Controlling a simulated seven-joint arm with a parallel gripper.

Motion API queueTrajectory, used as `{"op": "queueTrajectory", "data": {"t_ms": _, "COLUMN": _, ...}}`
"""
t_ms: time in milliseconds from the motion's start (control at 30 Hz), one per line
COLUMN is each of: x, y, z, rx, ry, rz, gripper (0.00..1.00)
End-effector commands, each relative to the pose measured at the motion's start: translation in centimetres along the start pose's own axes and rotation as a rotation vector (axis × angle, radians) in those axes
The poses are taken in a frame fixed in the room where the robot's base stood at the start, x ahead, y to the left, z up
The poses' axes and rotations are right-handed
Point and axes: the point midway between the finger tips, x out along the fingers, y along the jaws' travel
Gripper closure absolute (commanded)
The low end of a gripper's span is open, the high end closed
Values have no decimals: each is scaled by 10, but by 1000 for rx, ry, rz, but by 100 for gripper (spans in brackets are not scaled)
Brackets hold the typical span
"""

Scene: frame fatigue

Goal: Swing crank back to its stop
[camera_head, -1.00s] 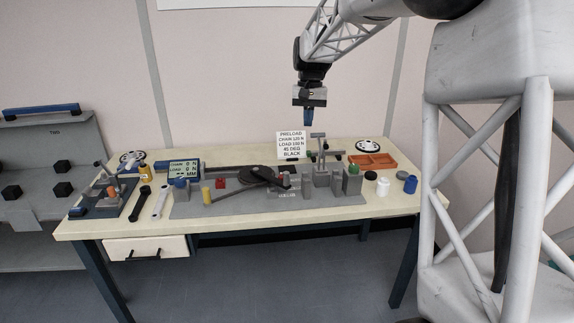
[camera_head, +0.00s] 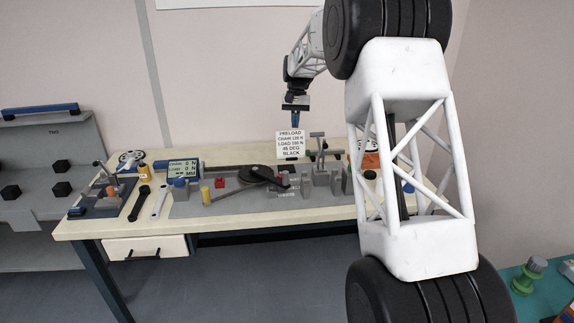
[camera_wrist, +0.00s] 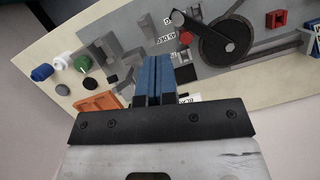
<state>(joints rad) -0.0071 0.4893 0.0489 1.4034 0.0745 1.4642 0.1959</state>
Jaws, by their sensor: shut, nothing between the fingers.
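The crank, a black arm (camera_head: 268,179) on a dark round disc (camera_head: 250,172), lies on the grey plate in the middle of the bench. In the wrist view, the disc (camera_wrist: 225,40) and the crank arm (camera_wrist: 200,30) show at upper right of the fingers. My gripper (camera_head: 294,122) has blue fingers pointing down, held in the air above the back of the bench, apart from the crank. In the wrist view, the blue fingers (camera_wrist: 153,62) are together with nothing between them.
A white sign (camera_head: 291,145) stands at the back, below my gripper. Grey upright blocks (camera_head: 336,180) stand right of the crank. A small display (camera_head: 184,169), a yellow cylinder (camera_head: 205,194) and a red block (camera_head: 220,182) are left.

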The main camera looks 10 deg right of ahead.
Motion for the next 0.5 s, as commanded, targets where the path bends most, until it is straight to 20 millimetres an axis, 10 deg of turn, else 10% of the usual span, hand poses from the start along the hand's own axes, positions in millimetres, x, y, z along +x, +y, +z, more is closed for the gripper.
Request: {"op": "queueTrajectory", "data": {"t_ms": 500, "x": 39, "y": -18, "z": -83, "rx": 23, "ry": -70, "rz": 4, "gripper": 100}}
